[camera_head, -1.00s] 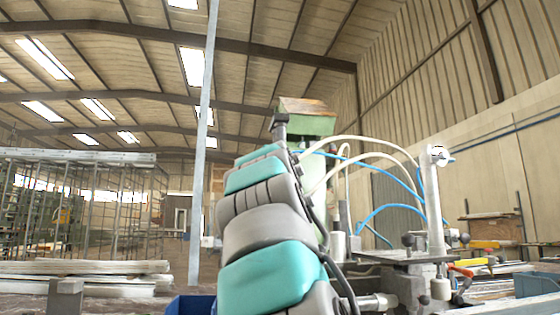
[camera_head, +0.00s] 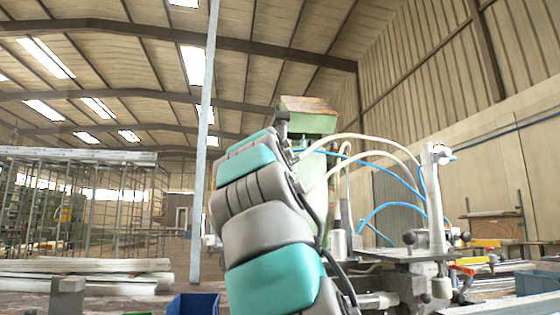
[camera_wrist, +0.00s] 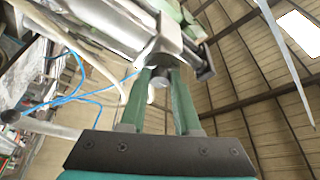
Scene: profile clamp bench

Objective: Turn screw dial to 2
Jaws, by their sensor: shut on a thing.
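In the wrist view my gripper (camera_wrist: 160,78) has two green fingers pointing up at a metal part of the machine. The fingertips are shut on a small round grey piece, which looks like the screw dial (camera_wrist: 160,71). Its far side merges with a bright metal block (camera_wrist: 171,38) just beyond the fingertips. No numbers or marks on the dial can be read. In the head view my arm rises in front of the green machine (camera_head: 308,117), and the dial and fingertips cannot be made out there.
White and blue hoses (camera_head: 372,157) arc from the machine to a grey post (camera_head: 434,200) on the right. A blue bin (camera_head: 193,304) stands low beside my arm. A metal rack (camera_head: 85,210) is far left. A thin pole (camera_head: 203,140) rises left of my arm.

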